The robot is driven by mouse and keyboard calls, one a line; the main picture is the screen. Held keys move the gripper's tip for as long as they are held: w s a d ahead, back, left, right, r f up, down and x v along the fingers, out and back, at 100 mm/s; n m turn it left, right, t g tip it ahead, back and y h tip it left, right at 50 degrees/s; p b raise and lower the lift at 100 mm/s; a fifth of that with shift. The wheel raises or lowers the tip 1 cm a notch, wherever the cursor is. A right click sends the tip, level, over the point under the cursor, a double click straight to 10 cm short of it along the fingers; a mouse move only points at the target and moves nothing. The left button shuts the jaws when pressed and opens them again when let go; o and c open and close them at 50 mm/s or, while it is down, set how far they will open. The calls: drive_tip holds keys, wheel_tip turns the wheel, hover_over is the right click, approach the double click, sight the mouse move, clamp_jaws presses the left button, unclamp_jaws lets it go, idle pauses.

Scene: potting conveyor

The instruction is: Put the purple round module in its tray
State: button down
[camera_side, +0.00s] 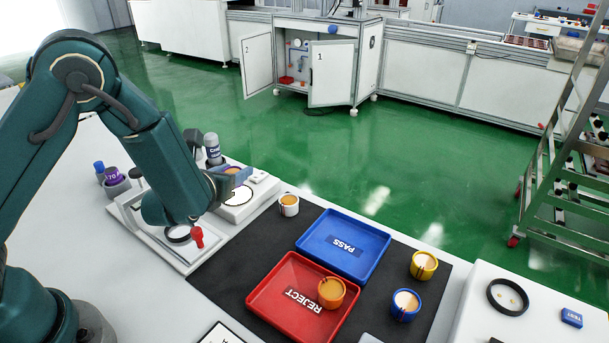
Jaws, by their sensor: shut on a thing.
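My gripper (229,182) is at the left, above the white fixture plate, shut on a small round module with a purple side and an orange top (232,170). The fingers hide much of the module. The blue PASS tray (372,232) and the red REJECT tray (270,283) lie on the black mat to the right of my gripper. The blue tray is empty. An orange round module (331,292) sits in the red tray.
A white round module (289,205), a yellow one (423,265) and a blue-banded one (405,304) stand on the black mat (242,275). A red-handled clamp (197,237) and a grey bottle (212,148) stand near my gripper. A black ring (493,296) lies at right.

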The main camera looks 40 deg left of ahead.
wheel_tip(320, 180, up, 7)
drive_tip(key=shift+f, duration=0.15)
drive_tip(key=shift+w+r, duration=0.1)
drive_tip(key=shift+r, duration=0.2)
drive_tip(key=w+d+m+h, duration=0.3)
drive_tip(key=d, duration=0.3)
drive_tip(key=m+h, duration=0.6)
drive_tip(key=h, duration=0.1)
hover_over(337, 253)
wheel_tip(337, 253, down, 7)
drive_tip(key=shift+r, duration=0.1)
drive_tip(key=shift+f, duration=2.7)
drive_tip(key=shift+f, duration=0.15)
drive_tip(key=shift+c, duration=1.8)
unclamp_jaws()
